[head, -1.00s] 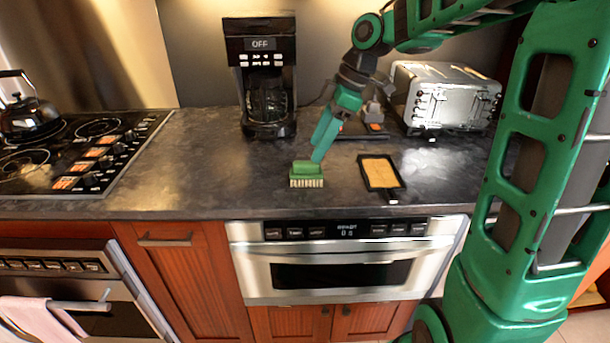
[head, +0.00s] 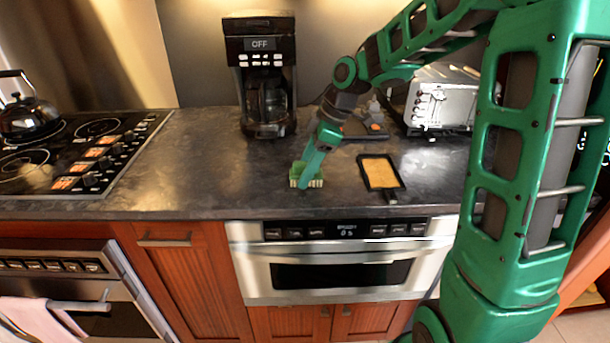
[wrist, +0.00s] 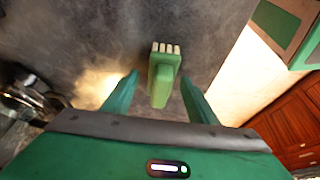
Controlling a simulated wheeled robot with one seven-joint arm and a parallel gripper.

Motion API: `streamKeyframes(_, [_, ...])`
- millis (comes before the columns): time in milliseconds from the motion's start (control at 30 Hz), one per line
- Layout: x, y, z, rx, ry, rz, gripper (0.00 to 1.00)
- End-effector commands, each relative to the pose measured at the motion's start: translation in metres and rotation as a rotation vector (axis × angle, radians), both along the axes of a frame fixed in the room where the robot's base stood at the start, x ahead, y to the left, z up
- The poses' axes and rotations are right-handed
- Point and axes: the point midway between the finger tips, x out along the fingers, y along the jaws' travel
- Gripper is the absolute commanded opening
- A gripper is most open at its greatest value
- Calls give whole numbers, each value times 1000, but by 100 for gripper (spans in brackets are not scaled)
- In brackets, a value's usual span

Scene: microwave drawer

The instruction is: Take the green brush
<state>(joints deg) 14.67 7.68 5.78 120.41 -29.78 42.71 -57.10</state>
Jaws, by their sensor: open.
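The green brush (head: 315,183) with pale bristles sits on the dark countertop near its front edge. My gripper (head: 302,182) is down at the brush in the head view and hides part of it. In the wrist view the brush (wrist: 163,78) lies between the two open fingers of my gripper (wrist: 160,92), with its bristle end at the far side. A gap shows between the brush and each finger. I cannot tell the exact height of the fingertips over the counter.
A small tan-faced board with a dark frame (head: 379,173) lies right of the brush. A coffee maker (head: 262,85) stands behind, and a silver toaster (head: 440,100) at the back right. A stove (head: 75,150) is at the left. The counter left of the brush is clear.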

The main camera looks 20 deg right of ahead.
Motion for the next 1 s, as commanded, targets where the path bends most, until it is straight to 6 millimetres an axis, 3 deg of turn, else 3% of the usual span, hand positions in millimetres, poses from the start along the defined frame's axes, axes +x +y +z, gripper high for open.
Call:
streamKeyframes(67, [0, 0, 0, 0, 0, 0, 48])
streamKeyframes(233, [0, 0, 0, 0, 0, 0, 8])
streamKeyframes(667, [0, 0, 6, 1, -1, 2, 8])
streamKeyframes(933, [1, 0, 43, -2, -5, 1, 8])
streamKeyframes(1000, [-8, 14, 51, 0, -4, 5, 8])
